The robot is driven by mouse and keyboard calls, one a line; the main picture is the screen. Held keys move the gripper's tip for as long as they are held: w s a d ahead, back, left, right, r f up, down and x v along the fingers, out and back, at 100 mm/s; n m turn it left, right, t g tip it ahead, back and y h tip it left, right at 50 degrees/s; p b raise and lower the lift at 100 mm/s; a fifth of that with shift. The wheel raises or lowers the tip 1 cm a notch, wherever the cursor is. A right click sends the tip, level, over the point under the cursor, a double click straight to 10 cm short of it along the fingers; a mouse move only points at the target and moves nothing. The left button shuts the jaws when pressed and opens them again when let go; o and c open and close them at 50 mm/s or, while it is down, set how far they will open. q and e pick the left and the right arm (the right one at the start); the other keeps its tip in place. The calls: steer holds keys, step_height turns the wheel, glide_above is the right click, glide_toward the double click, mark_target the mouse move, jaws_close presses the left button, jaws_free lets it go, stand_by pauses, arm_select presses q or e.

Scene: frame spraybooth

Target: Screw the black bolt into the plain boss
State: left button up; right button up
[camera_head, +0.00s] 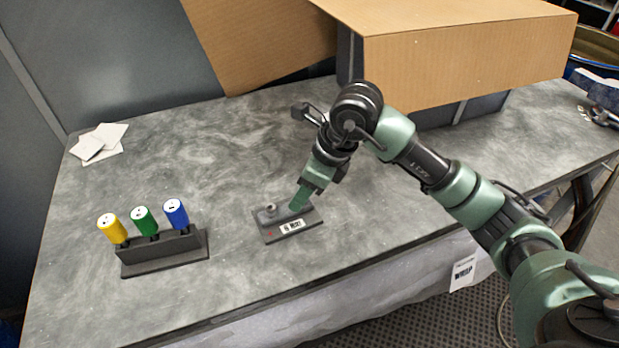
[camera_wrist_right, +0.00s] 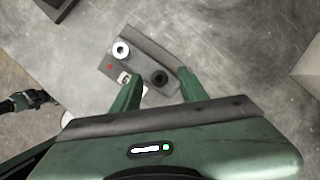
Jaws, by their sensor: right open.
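A dark base plate (camera_head: 272,234) with a white label and a small red mark lies on the table. A pale ring-topped boss (camera_head: 270,208) stands near its left end, and it shows as a pale ring in the right wrist view (camera_wrist_right: 120,49). A black round piece (camera_wrist_right: 159,77) sits on the other end of the plate. It looks like the black bolt, but I cannot tell how deep it sits or whether a boss is under it. My right gripper (camera_wrist_right: 157,80) is open, its two green fingers on either side of the black piece, with gaps visible.
A dark rack (camera_head: 165,252) with yellow, green and blue capped handles stands left of the plate. White sheets (camera_head: 99,142) lie at the back left. A large cardboard box (camera_head: 460,55) stands at the back right. The table around the plate is clear.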

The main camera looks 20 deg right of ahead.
steer(key=shift+w+a+f, duration=0.1)
steer(key=shift+f, duration=0.2)
steer(key=c, duration=0.9)
jaws_close()
steer(key=m+t, duration=0.1)
steer(key=m, duration=0.2)
steer(key=shift+a+h, duration=0.1)
steer(key=shift+h, duration=0.3)
steer(key=shift+m, duration=0.8)
steer(key=shift+h, duration=0.3)
